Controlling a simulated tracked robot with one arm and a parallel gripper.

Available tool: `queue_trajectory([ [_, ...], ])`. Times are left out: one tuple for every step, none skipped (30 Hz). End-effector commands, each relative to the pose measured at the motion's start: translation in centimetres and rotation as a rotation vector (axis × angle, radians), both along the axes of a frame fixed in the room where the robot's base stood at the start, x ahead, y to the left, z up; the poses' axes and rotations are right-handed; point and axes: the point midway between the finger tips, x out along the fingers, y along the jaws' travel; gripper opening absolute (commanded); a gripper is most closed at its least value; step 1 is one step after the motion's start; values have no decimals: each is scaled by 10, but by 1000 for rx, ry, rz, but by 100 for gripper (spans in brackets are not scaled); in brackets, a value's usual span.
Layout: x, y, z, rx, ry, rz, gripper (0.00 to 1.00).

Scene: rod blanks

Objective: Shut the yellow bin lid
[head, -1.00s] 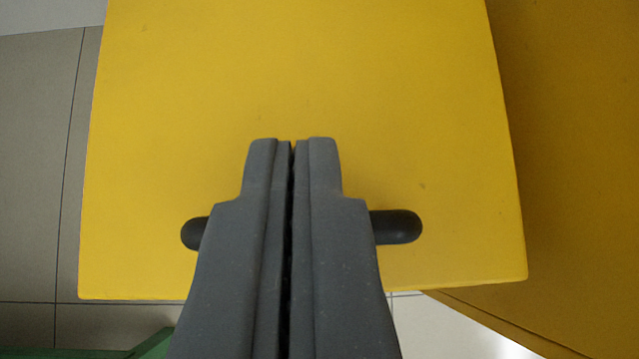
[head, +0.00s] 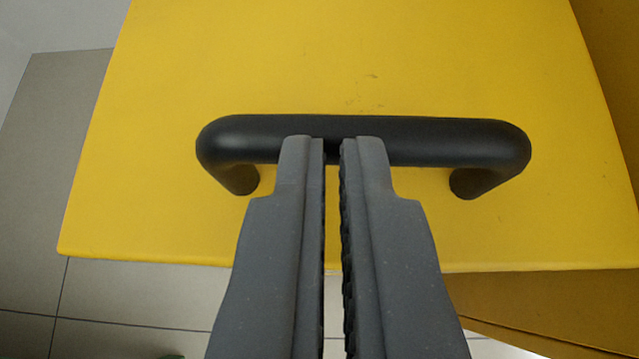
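The yellow lid (head: 350,225) fills most of the head view as a broad flat panel, with its lower edge above a tiled floor. A black bar handle (head: 450,142) with two bent ends is fixed across it. My gripper (head: 333,148) comes up from the bottom, with its fingertips in front of the handle's middle. The fingers are parted by a narrow gap, and yellow lid and floor show through it. Nothing is held between them. I cannot tell whether the tips touch the bar.
Another yellow surface (head: 545,303), likely the bin's body, lies at the right and lower right, beyond the lid's edge. Grey floor tiles (head: 50,160) show at the left and below. A pale wall is at the top left.

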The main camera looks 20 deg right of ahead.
Motion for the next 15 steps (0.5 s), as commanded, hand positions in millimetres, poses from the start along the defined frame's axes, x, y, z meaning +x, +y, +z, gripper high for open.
queue_trajectory([
  [-8,-7,-23,-2,37,-14,0],
  [-8,-8,-24,-3,39,-15,0],
  [-8,-10,-26,-2,41,-16,0],
  [-7,-10,-27,-3,42,-17,0],
  [-7,-11,-29,-3,43,-18,0],
  [-7,-11,-30,-3,45,-18,0],
  [-7,-11,-31,-3,47,-19,0],
  [-6,-12,-33,-3,47,-19,0],
  [-6,-13,-34,-4,50,-20,0],
  [-6,-13,-35,-4,51,-21,0],
  [-6,-14,-36,-4,52,-21,0],
  [-5,-14,-38,-5,55,-21,0],
  [-5,-13,-39,-4,56,-21,0],
  [-5,-13,-40,-4,58,-20,0],
  [-4,-12,-42,-4,60,-20,0],
])
